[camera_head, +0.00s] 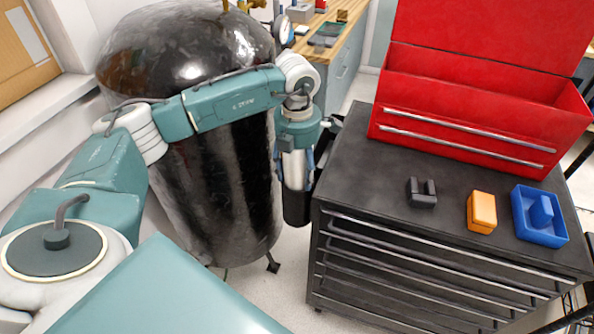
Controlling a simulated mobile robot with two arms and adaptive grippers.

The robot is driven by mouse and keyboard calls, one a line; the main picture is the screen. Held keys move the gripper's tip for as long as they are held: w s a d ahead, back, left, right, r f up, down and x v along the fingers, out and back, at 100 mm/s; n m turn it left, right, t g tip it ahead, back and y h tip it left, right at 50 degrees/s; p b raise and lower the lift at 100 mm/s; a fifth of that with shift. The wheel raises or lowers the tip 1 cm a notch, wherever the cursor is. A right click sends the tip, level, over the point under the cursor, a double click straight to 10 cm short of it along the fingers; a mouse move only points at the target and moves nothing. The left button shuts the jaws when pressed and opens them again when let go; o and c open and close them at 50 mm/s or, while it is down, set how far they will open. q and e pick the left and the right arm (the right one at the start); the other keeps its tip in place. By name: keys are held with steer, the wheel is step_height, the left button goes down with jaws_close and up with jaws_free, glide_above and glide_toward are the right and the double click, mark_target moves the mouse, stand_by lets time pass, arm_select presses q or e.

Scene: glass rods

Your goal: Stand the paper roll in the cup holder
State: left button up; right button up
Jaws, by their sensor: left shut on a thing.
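My left gripper (297,200) hangs down at the end of the teal arm, in the gap between the dark tank and the left side of the tool cabinet. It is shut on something. A silver and black cylindrical shape shows there, but I cannot tell how much of it is gripper and how much is held thing. I cannot make out a paper roll. No cup holder can be identified for sure; a small black piece with two uprights (421,193) stands on the cabinet top, to the right of the gripper. My right gripper is not in view.
The black cabinet (365,165) has free room on its left top. An orange block (481,212) and a blue tray (520,213) with a blue piece stand at its right. An open red toolbox (470,125) stands behind them. The large dark tank (215,190) is close to my left arm.

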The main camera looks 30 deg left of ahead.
arm_select(q)
steer(key=o, duration=1.4)
steer(key=shift+s+d+f, duration=0.1)
steer(key=shift+s+f, duration=0.2)
steer(key=shift+f, duration=0.4)
steer(key=shift+c, duration=0.2)
steer(key=shift+w+f, duration=0.1)
steer(key=shift+w, duration=0.15)
steer(key=shift+r, duration=4.2)
